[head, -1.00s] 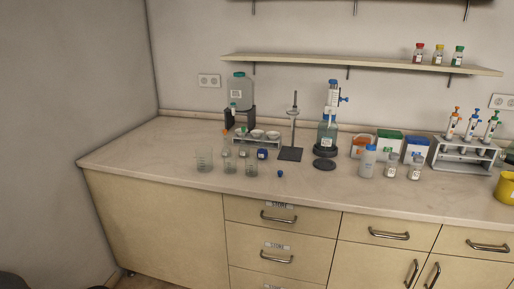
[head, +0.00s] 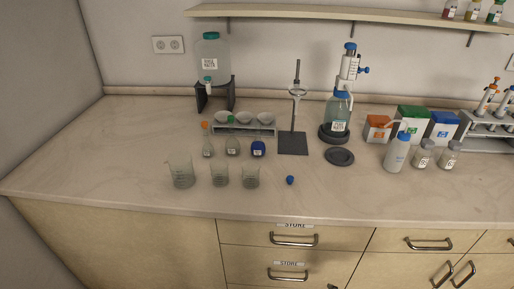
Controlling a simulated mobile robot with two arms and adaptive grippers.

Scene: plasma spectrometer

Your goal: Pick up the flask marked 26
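Two small clear flasks with white labels stand near the middle-left of the bench in the head view. One flask has an orange stopper (head: 207,148) and the other has a green stopper (head: 232,148). Their label marks are too small to read, so I cannot tell which is 26. Neither of my grippers is in view.
Three glass beakers (head: 221,175) stand in front of the flasks. A small dark blue labelled item (head: 258,149) is to their right, and a rack with white bowls (head: 254,128) is behind. A loose blue cap (head: 290,180) lies on the bench (head: 340,190). The bench's front right is clear.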

